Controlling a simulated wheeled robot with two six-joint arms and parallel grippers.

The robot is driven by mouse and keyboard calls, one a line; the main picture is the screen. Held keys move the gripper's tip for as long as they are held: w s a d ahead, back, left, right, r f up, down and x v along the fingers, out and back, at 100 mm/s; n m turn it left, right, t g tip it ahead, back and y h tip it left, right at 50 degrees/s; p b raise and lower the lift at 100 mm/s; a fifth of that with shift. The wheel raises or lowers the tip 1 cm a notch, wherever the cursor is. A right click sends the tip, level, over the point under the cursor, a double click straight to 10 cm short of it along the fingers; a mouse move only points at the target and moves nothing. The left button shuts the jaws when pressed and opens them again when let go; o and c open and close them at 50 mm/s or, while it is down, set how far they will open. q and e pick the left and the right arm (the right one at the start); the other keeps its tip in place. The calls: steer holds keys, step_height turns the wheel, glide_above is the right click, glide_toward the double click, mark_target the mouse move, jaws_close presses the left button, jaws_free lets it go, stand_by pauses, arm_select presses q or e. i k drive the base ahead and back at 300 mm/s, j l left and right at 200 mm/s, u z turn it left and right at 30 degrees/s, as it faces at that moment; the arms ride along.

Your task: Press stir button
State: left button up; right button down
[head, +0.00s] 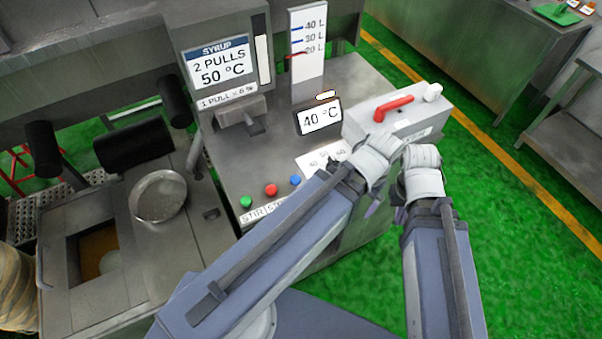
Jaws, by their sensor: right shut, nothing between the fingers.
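The green button (246,202) sits on the front left of the grey control panel, just above the label marked STIR (252,217). My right gripper (401,214) is shut and empty, folded back by the wrist at the panel's right side. It is well to the right of the green button and apart from it. My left arm crosses the front of the panel, and its wrist is beside the right one. My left gripper (373,208) is mostly hidden, so its fingers cannot be made out. The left forearm covers part of the panel's front edge and labels.
A red button (271,190) and a blue button (295,180) stand right of the green one. A round metal pan (160,197) is left. Green floor is clear at right.

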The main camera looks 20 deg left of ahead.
mark_target(246, 201)
steer(key=u, duration=1.5)
